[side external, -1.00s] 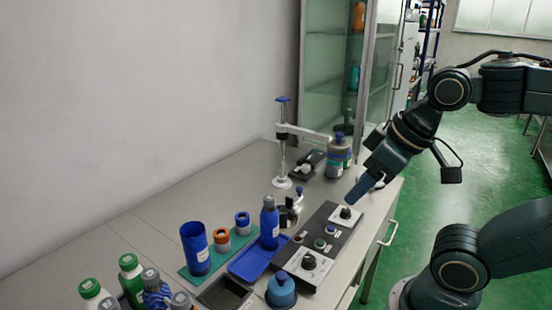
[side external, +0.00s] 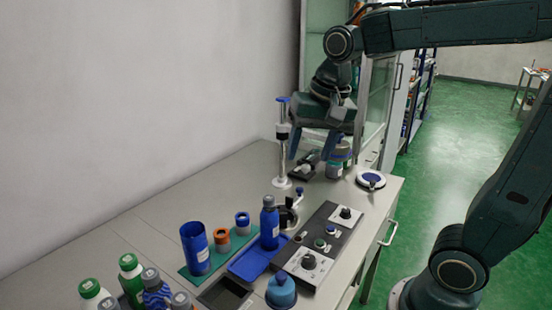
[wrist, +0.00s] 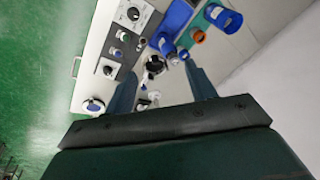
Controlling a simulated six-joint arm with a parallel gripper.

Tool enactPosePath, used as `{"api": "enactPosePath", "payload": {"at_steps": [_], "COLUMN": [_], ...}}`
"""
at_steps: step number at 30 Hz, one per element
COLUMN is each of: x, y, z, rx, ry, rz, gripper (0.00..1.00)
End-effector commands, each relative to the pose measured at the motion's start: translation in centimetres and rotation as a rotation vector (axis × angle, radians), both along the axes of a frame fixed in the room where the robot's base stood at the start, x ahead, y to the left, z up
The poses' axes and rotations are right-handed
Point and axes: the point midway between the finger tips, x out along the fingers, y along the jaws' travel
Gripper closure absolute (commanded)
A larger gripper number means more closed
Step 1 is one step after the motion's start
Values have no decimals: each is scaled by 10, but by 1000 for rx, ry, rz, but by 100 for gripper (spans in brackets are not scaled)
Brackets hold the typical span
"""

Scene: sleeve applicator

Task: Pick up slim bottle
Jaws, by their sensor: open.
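A slim blue bottle with a grey cap (side external: 269,222) stands upright at the blue tray (side external: 249,262) in the side view. Several other bottles stand at the front left: green ones with white labels (side external: 131,279) and a blue wavy-patterned one (side external: 156,290). I cannot tell for sure which is the slim bottle. In the wrist view the two fingers (wrist: 162,85) are spread with the bench below.
A control panel (side external: 325,238) with knobs lies right of the tray. A thin stand (side external: 282,160) and a grey bottle (side external: 339,160) are near my gripper. The bench's back left is clear.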

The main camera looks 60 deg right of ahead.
Motion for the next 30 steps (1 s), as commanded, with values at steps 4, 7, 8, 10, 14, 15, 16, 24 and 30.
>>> {"api": "enactPosePath", "payload": {"at_steps": [4, 7, 8, 10, 14, 15, 16, 24, 30], "x": [30, 49, 55, 68, 91, 98, 103, 131, 135], "y": [-8, -13, -15, -19, -27, -30, -32, -43, -45], "z": [-6, -11, -13, -19, -31, -35, -38, -59, -62], "rx": [37, 59, 65, 78, 98, 102, 105, 120, 122], "ry": [53, 86, 95, 118, 157, 170, 179, 229, 234], "rz": [-159, -269, -301, -378, -520, -563, -594, -785, -818], "gripper": [44, 44, 44, 44, 44, 44, 44, 44, 44]}}
